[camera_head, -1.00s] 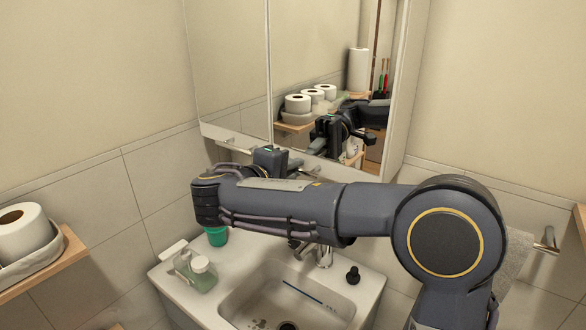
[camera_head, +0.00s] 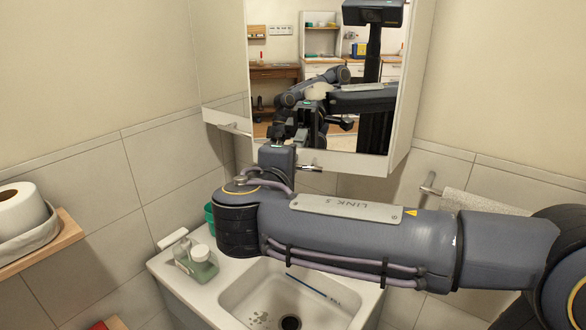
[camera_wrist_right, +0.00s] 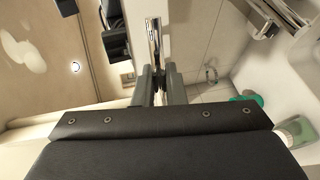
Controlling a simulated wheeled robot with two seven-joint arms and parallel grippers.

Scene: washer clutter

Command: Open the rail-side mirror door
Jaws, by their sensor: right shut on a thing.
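The rail-side mirror door (camera_head: 345,60) is the right door of the wall cabinet, on the side of the towel rail. Its free left edge stands out from the left mirror door (camera_head: 220,50), so it looks partly swung open. Its metal handle (camera_head: 312,168) runs along the bottom edge. In the right wrist view, this handle (camera_wrist_right: 154,40) runs between the fingers of my right gripper (camera_wrist_right: 159,76), which is shut on it. In the head view my right wrist and forearm cross in front and hide the fingertips. My left gripper does not show directly.
The left door's handle (camera_head: 232,128) is just left. Below are the sink (camera_head: 262,295), a soap bottle (camera_head: 203,264) and a green cup (camera_head: 209,219). A towel rail (camera_head: 430,188) with a towel is at right. A shelf with toilet rolls (camera_head: 20,210) is at left.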

